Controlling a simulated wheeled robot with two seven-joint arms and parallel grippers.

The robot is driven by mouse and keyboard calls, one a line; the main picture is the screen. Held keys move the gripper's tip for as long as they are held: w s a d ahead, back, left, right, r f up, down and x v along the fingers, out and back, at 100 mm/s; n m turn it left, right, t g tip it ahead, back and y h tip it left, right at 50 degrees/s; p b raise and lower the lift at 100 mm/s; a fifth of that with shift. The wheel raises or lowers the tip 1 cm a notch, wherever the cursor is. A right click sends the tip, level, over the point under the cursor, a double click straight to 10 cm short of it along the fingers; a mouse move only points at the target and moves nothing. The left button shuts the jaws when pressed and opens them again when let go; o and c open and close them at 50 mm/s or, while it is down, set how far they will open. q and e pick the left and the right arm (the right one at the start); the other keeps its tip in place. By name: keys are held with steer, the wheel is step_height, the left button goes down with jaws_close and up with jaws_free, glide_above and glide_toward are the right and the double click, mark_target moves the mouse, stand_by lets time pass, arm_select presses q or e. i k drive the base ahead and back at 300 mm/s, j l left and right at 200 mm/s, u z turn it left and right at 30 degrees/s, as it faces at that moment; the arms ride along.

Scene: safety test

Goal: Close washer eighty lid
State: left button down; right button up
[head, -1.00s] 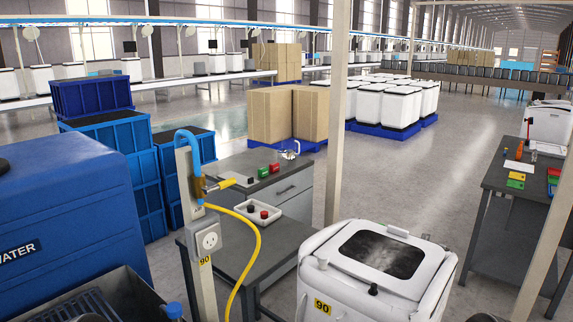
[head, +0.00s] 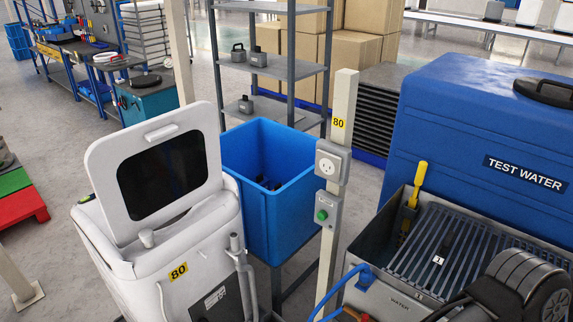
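A small handle (head: 161,132) sits near the lid's top edge. Neither of my grippers is visible.
A post (head: 340,150) labelled 80 with a socket box stands right of the washer. A blue bin (head: 268,222) is behind it. A blue TEST WATER tank (head: 480,120) and a grated sink (head: 450,245) fill the right.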

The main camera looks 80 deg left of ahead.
mark_target(147, 174)
steer(key=u, duration=1)
steer(key=k+u, duration=0.1)
steer(key=u, duration=0.4)
steer(key=j+u, duration=0.1)
steer(key=u, duration=1.35)
steer(key=j+u, duration=0.15)
steer(key=u, duration=0.35)
steer(key=i+u, duration=0.3)
